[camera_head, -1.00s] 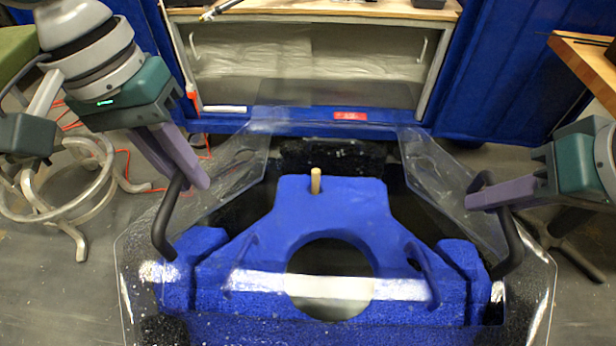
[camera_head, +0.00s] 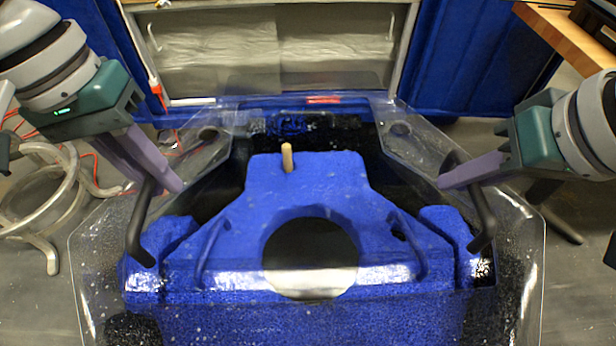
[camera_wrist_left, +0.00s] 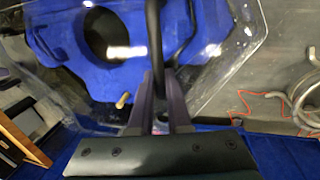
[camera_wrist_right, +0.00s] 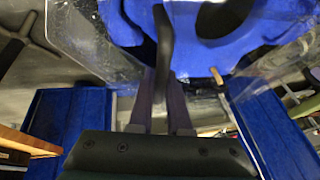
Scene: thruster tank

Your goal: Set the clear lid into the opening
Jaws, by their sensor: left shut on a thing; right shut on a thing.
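The clear lid (camera_head: 521,260) is a large transparent sheet with angled corners and a black handle on each side. In the head view it spans over the blue thruster tank body (camera_head: 305,185), which has a round hole and a wooden peg (camera_head: 287,157). My left gripper (camera_head: 172,183) is shut on the left black handle (camera_head: 141,225). My right gripper (camera_head: 448,178) is shut on the right black handle (camera_head: 484,215). The wrist views show a handle between the fingers of my left gripper (camera_wrist_left: 160,115) and my right gripper (camera_wrist_right: 160,115). The gap between lid and tank is hard to judge.
A blue cabinet with a pale front (camera_head: 275,55) stands behind the tank. A wooden table (camera_head: 570,35) is at the back right. A bent metal tube frame (camera_head: 40,205) stands on the floor at the left. Grey floor shows on both sides.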

